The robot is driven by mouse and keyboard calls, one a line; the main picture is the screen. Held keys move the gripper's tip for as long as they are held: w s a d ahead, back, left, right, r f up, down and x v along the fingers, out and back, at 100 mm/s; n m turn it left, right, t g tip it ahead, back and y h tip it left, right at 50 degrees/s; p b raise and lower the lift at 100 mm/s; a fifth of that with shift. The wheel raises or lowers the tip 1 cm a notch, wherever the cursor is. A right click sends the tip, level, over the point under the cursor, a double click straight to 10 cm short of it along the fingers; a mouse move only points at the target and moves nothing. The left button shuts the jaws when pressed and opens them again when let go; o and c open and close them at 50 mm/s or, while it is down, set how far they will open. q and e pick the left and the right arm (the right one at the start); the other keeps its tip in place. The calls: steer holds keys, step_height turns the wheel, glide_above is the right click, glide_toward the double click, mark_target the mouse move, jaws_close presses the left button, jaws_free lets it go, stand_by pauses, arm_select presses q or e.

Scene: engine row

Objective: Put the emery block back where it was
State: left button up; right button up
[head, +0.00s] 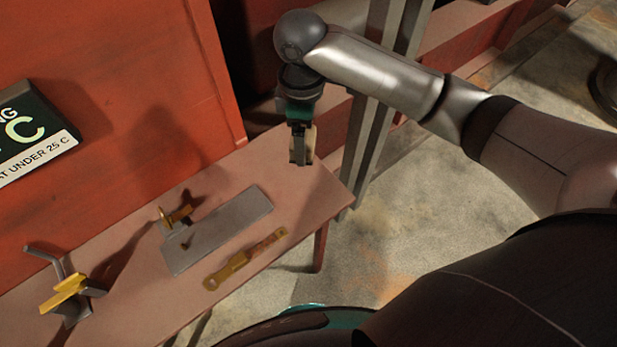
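My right gripper (300,158) hangs from the arm that comes in from the right, pointing down above the far right end of the reddish bench (150,305). A small tan block (310,138), likely the emery block, shows at its dark fingers, which look closed on it. The fingers hide part of the block. It appears to be held above the bench top, though the exact gap is hard to tell. My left gripper is out of view.
A grey flat plate (220,228) lies on the bench, with a small brass piece (178,215) at its far left edge. A yellow and grey fixture (66,296) stands left. Grey posts (378,130) rise behind the bench's right end.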

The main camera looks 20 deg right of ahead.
step_height(320, 180, down, 10)
steer(key=shift+f+b, duration=0.1)
steer(key=shift+b, duration=0.9)
step_height(320, 180, down, 4)
steer(key=shift+f+b, duration=0.25)
steer(key=shift+b, duration=0.35)
steer(key=shift+f, duration=0.2)
steer(key=shift+f, duration=0.15)
steer(key=o, duration=1.1)
steer(key=shift+o, duration=0.2)
step_height(320, 180, up, 12)
steer(key=p, duration=0.3)
